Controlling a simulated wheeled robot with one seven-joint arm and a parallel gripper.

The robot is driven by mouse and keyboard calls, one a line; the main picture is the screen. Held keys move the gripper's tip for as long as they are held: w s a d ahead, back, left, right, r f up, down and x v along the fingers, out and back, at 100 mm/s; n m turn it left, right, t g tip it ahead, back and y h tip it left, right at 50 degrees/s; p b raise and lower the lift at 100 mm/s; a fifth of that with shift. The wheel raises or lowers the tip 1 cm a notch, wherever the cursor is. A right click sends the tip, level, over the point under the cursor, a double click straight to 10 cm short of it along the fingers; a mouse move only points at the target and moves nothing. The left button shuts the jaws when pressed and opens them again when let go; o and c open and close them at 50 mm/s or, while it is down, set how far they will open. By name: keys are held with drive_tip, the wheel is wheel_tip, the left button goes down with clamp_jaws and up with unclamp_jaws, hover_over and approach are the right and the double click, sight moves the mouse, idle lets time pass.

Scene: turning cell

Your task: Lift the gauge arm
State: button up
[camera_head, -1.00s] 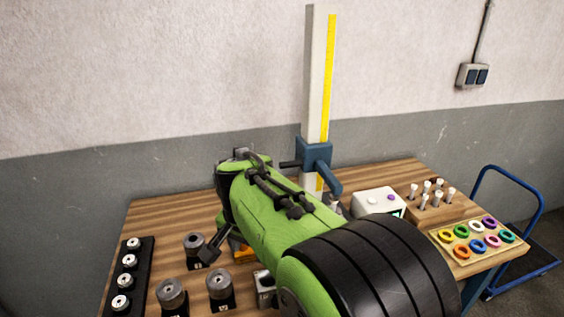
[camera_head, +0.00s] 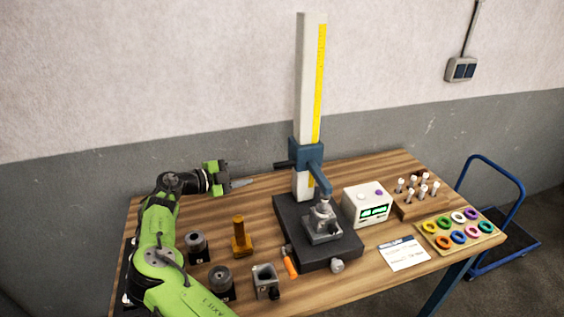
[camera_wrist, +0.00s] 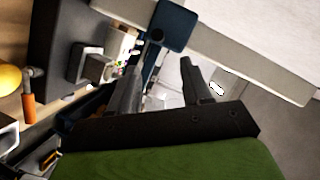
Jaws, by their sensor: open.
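The gauge arm (camera_head: 319,178) is a blue bar reaching forward from a blue carriage (camera_head: 306,152) on a tall pale column (camera_head: 309,80) with a yellow scale. A dark handle (camera_head: 284,164) sticks out from the carriage's left side.
The dark gauge base (camera_head: 290,215) carries a metal fixture (camera_head: 322,222). A white display box (camera_head: 368,205) stands to its right, beside a pin block (camera_head: 420,205) and a tray of coloured rings (camera_head: 459,246). Metal cylinders (camera_head: 197,246) and an orange-brown post (camera_head: 241,240) stand front left.

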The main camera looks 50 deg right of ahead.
sight(275, 166)
drive_tip(key=p+x, duration=0.3)
drive_tip(key=x, duration=1.2)
drive_tip(key=shift+f, duration=0.1)
clamp_jaws()
